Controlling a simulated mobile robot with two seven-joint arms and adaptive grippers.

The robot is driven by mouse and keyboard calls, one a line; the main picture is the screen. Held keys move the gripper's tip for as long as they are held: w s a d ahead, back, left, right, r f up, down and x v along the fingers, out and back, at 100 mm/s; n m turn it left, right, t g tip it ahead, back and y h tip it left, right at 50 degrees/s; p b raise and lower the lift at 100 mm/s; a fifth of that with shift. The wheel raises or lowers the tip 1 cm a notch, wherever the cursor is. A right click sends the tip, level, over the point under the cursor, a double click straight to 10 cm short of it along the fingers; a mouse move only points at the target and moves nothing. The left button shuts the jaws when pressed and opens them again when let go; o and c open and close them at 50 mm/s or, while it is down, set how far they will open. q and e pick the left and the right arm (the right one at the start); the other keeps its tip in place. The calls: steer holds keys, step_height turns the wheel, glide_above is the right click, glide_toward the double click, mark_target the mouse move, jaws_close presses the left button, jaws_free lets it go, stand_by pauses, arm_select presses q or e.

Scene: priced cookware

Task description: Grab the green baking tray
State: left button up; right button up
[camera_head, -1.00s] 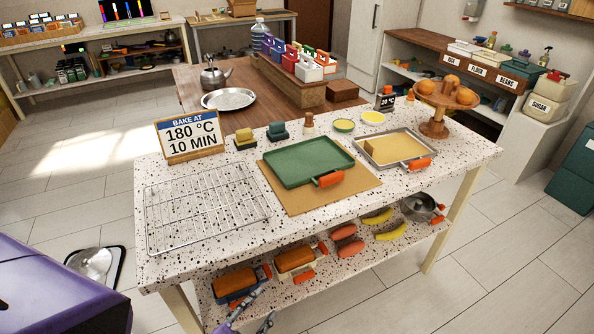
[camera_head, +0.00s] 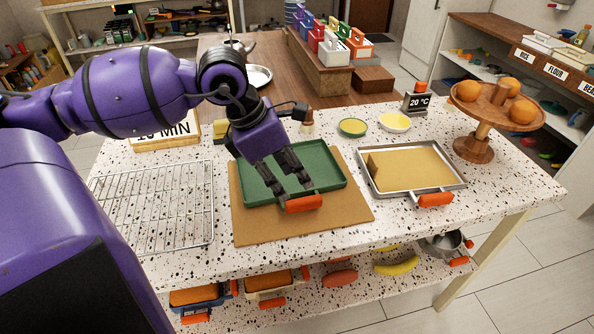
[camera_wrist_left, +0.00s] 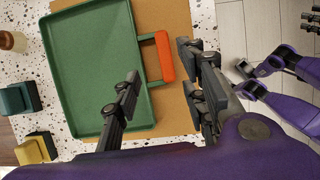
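The green baking tray (camera_head: 320,165) lies flat on a brown board (camera_head: 245,222) on the speckled counter, with its orange handle (camera_head: 304,204) toward the front edge. My left gripper (camera_head: 293,190) is above the tray's front edge, close to the handle, with its fingers pointing down and apart. In the left wrist view, the tray (camera_wrist_left: 90,70) fills the left side, and the orange handle (camera_wrist_left: 164,56) shows between the spread fingers of the left gripper (camera_wrist_left: 160,82). I cannot see contact. Purple and dark parts of my other arm show at the right of the wrist view; its finger state is unclear.
A metal tray with a tan sheet (camera_head: 410,168) lies to the right, near a wooden stand (camera_head: 474,143) with orange balls. A wire cooling rack (camera_head: 155,205) lies to the left. Small bowls (camera_head: 352,127) stand behind. The front counter strip is clear.

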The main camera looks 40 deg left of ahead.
mark_target(303, 200)
arm_select(q)
steer(key=x, duration=0.7)
steer(key=shift+s+d+f, duration=0.2)
steer(key=shift+s+d, duration=0.05)
steer(key=shift+d, duration=0.05)
jaws_close()
